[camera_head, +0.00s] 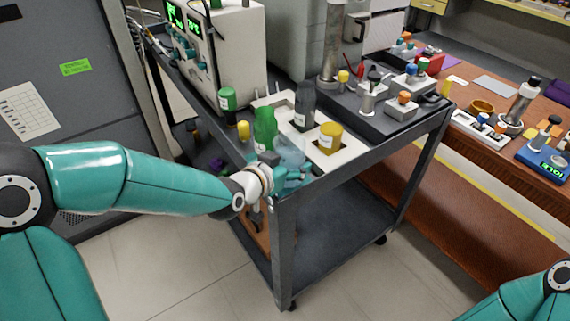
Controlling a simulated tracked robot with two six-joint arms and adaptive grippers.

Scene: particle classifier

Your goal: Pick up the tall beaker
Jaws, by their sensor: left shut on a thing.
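The tall beaker (290,147) is a clear, pale bluish vessel at the front corner of the cart's top. It looks upright. My left gripper (289,174) is shut on the beaker, low on its body. The teal fingers partly hide its lower part, and I cannot tell whether its base touches the tray. My right gripper is out of view; only part of my right arm shows at the lower right.
A green bottle (265,128), a dark bottle (304,105) and a yellow jar (330,138) stand close by on the white tray (350,148). The grey cart (430,130) also carries a boxy instrument (240,60). A cluttered brown bench (475,85) is at right.

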